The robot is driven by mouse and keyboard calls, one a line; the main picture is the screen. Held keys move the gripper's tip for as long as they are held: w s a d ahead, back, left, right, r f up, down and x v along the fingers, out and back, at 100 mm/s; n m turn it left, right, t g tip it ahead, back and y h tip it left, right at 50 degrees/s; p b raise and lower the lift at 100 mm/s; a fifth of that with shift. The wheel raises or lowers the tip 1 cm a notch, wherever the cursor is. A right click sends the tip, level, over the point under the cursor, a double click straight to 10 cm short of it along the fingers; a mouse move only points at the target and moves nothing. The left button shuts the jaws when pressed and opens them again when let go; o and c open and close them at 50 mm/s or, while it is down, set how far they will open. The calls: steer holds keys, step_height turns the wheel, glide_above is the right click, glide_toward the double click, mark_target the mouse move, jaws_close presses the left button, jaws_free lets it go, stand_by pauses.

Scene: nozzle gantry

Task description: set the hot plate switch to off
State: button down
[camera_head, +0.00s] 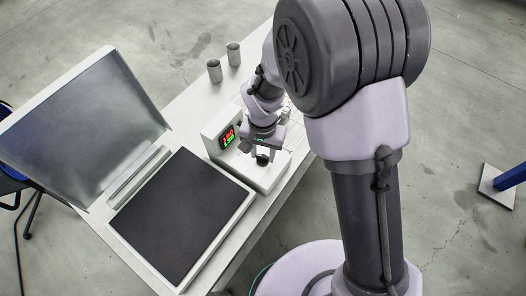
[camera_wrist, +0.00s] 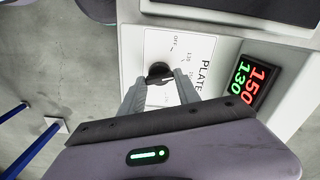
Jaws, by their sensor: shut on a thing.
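The hot plate switch is a black round knob (camera_wrist: 158,70) on a white control panel (camera_wrist: 205,48) marked PLATE, with OFF printed near its far left side in the wrist view. It also shows as a dark knob (camera_head: 263,159) in the head view. My gripper (camera_wrist: 159,84) has its two grey fingers on either side of the knob and is shut on it. The fingers hide part of the markings, and I cannot tell which mark the knob points at. A display (camera_wrist: 249,85) beside it reads 150 in red and 130 in green.
A dark flat plate (camera_head: 183,213) in a white frame lies left of the control box, with a raised grey lid (camera_head: 82,125) behind it. Two grey cups (camera_head: 214,70) (camera_head: 233,54) stand at the far end of the white table. A blue post (camera_head: 510,178) stands at right.

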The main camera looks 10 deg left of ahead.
mark_target(262, 155)
steer(key=n, duration=0.5)
steer(key=shift+n, duration=0.3)
steer(key=shift+a+n+p, duration=0.1)
steer(key=shift+n+p, duration=0.35)
steer(key=shift+n, duration=1.75)
steer(key=c, duration=0.9)
jaws_free()
steer(key=shift+o, duration=0.2)
step_height(262, 155, up, 18)
steer(key=p, duration=0.4)
steer(key=shift+f, duration=0.25)
